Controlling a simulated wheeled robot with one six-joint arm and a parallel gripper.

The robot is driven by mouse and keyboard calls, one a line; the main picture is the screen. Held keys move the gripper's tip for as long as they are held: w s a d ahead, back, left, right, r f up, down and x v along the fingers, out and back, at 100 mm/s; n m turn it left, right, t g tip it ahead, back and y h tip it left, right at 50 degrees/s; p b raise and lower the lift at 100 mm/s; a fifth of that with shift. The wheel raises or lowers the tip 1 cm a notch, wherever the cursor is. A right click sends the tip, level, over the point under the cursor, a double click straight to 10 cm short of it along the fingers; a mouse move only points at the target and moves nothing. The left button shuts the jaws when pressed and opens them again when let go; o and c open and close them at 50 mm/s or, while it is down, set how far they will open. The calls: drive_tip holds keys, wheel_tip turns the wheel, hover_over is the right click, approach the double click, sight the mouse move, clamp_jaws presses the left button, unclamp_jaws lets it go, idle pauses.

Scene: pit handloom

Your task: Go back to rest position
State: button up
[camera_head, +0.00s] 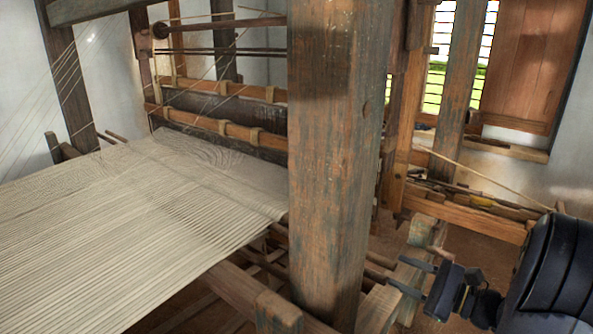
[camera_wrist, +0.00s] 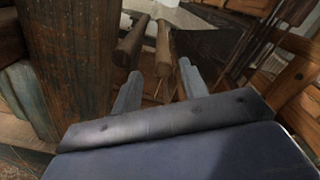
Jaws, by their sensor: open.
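My gripper (camera_head: 412,279) is at the lower right of the head view, beside the thick wooden post. Its two fingers point left toward the post and stand apart with nothing seen between them. In the wrist view my gripper (camera_wrist: 157,90) shows two grey fingers spread apart, with wooden rods of the loom (camera_wrist: 132,42) beyond the tips. The loom's woven cloth sheet (camera_head: 140,220) stretches across the left of the head view. No loose object is held.
The thick wooden post (camera_head: 330,150) stands close to my gripper and hides part of the loom. A wooden beam (camera_head: 470,215) with rods and sticks lies behind my arm. A low wooden rail (camera_head: 405,275) runs below the fingers. A window (camera_head: 445,60) is at the back right.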

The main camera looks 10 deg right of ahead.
sight(372, 259)
drive_tip(key=p+x, duration=0.1)
drive_tip(key=x, duration=0.7)
drive_tip(key=shift+w+d, duration=0.1)
drive_tip(key=shift+d, duration=0.2)
drive_tip(key=shift+w+d, duration=0.35)
drive_tip(key=shift+d, duration=0.05)
drive_tip(key=shift+s+a, duration=0.1)
drive_tip(key=shift+f, duration=0.1)
